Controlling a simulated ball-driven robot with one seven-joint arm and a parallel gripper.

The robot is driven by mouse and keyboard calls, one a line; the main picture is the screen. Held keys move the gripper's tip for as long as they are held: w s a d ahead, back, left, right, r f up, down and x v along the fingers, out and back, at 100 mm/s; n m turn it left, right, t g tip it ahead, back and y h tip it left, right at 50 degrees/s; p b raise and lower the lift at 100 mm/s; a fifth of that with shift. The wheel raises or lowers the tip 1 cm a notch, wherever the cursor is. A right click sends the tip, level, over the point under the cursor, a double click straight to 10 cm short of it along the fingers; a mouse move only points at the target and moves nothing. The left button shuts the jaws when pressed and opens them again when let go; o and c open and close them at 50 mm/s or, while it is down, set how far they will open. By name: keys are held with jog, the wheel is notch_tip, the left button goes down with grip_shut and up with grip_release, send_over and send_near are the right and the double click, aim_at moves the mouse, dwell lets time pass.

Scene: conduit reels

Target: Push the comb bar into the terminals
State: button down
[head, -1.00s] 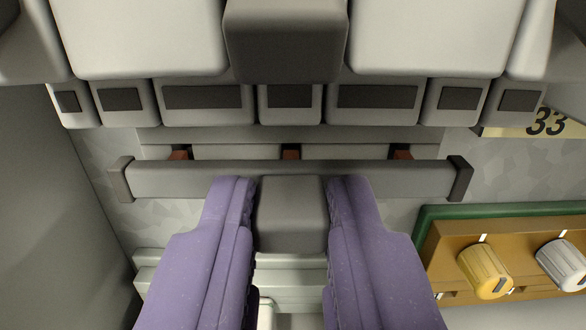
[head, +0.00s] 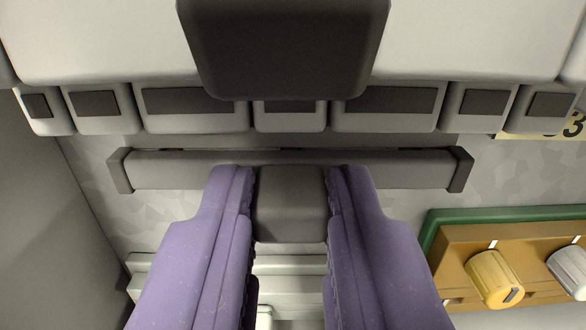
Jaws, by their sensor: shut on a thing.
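The comb bar (head: 400,170) is a long grey bar with dark end caps, lying level across the middle of the head view. My gripper (head: 290,195), with purple fingers, is shut on the grey grip block (head: 290,215) at the bar's middle. The bar is just below the row of grey terminal blocks (head: 190,105) with dark windows. Only thin dark reddish slivers show along the bar's upper edge. The bar hides the terminal openings, so how deep its teeth sit cannot be seen.
A brown panel with a green edge (head: 480,213) holds a yellow knob (head: 492,279) and a pale knob (head: 570,272) at lower right. A yellowish number label (head: 560,128) is at right. A grey wall (head: 35,210) stands at left. Pale rails (head: 165,275) run below the bar.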

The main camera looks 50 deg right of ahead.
jog(key=shift+w+d+r, duration=0.1)
jog(key=shift+d, duration=0.05)
jog(key=c, duration=0.9)
grip_release()
